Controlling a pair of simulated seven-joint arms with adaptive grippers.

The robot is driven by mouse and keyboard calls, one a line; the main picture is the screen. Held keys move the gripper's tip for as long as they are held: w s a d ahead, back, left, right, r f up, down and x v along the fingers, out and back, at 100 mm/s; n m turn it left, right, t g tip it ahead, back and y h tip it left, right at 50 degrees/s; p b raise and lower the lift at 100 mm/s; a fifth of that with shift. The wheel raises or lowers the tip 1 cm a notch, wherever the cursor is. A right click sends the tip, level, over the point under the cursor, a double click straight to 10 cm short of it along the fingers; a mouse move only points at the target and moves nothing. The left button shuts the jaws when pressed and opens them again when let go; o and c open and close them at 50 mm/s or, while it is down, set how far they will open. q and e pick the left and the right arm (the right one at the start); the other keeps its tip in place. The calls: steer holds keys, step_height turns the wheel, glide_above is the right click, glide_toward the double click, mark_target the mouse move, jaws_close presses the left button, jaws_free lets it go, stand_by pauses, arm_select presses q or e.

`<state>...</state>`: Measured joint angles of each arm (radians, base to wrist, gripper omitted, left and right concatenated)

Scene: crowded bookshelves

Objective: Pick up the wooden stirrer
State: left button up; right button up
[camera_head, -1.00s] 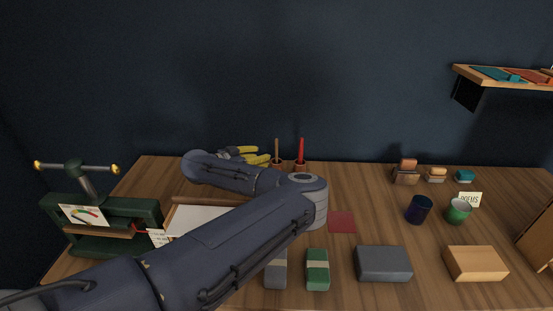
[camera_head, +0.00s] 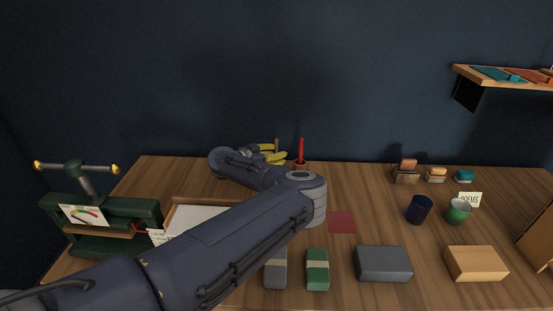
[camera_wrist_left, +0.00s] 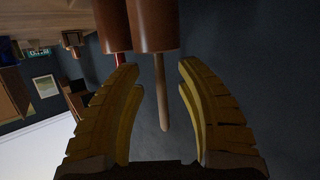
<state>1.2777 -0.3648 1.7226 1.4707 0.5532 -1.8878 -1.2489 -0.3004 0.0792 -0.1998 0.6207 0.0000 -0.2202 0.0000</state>
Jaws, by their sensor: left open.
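The wooden stirrer (camera_head: 277,144) is a thin brown stick standing in a brown cup at the back of the table. In the left wrist view, which is upside down, the stirrer (camera_wrist_left: 161,92) points down out of its cup (camera_wrist_left: 154,30), between my two yellow fingers. My left gripper (camera_head: 278,155) is open at the stirrer, and it also shows in the wrist view (camera_wrist_left: 158,80). The fingers stand apart from the stick on both sides. In the head view the gripper and arm hide the stirrer's cup and lower part. My right gripper is not in view.
A red stick (camera_head: 301,150) stands in another brown cup (camera_head: 300,166) close on the right. The dark wall (camera_head: 340,80) is just behind. Grey, green and tan blocks lie at the front; a blue cup (camera_head: 419,210) and green cup (camera_head: 459,211) stand right.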

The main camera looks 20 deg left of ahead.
arm_select(q)
steer(key=shift+w, duration=0.2)
jaws_close()
stand_by(0.6)
